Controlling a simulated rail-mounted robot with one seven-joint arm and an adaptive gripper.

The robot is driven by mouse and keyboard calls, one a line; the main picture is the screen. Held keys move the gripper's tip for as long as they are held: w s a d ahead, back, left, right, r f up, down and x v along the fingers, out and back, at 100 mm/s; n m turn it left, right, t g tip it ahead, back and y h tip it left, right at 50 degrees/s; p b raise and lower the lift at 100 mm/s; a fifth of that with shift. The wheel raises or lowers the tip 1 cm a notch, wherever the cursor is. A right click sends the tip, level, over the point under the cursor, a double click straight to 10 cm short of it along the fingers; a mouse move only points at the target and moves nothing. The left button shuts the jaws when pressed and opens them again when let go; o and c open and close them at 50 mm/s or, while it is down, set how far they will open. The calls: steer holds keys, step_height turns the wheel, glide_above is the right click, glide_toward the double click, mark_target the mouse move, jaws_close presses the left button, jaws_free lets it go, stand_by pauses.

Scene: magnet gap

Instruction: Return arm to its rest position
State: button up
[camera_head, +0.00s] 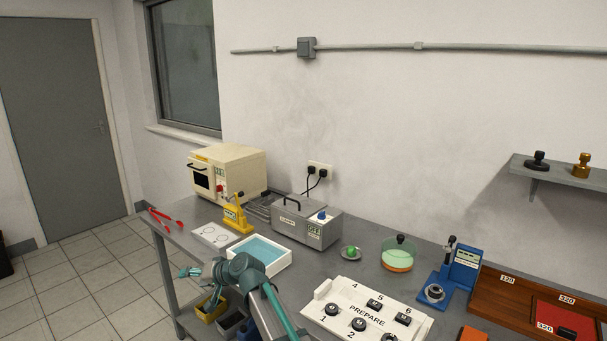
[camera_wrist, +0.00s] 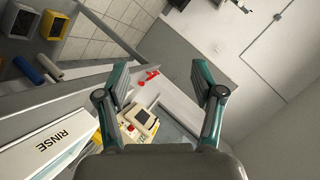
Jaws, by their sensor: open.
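My arm shows in teal and grey at the lower middle of the head view, over the front edge of the bench (camera_head: 290,292). My gripper (camera_head: 190,272) points left there, beside the white tray with blue liquid (camera_head: 289,262). In the wrist view my gripper (camera_wrist: 160,75) has its two fingers wide apart with nothing between them. I cannot tell whether any part of my arm touches the tray.
The white PREPARE panel (camera_head: 365,312) is right of my arm. Bins (camera_head: 210,310) sit below.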

steer(key=s+d+f+m+g+h+p, duration=0.1)
steer(key=s+d+f+h, duration=0.1)
steer(key=s+d+f, duration=0.65)
steer(key=s+d+f+g+h+p, duration=0.1)
steer(key=s+d+f+g+h, duration=0.15)
steer(key=d+f, duration=1)
steer(key=s+d+f+m+g+h+p, duration=0.15)
steer(key=s+d+f, duration=0.4)
steer(key=f, duration=0.95)
steer(key=s+d+f+g+h, duration=0.1)
steer(key=s+d+f+g, duration=0.1)
steer(key=s+d, duration=0.5)
steer(key=s+d+f+g+h+p, duration=0.1)
steer(key=s+d+f, duration=0.3)
steer(key=s, duration=1.3)
steer(key=s+d+f+g+h, duration=0.3)
steer(key=s+d, duration=0.9)
steer(key=shift+g, duration=0.4)
steer(key=shift+s, duration=0.1)
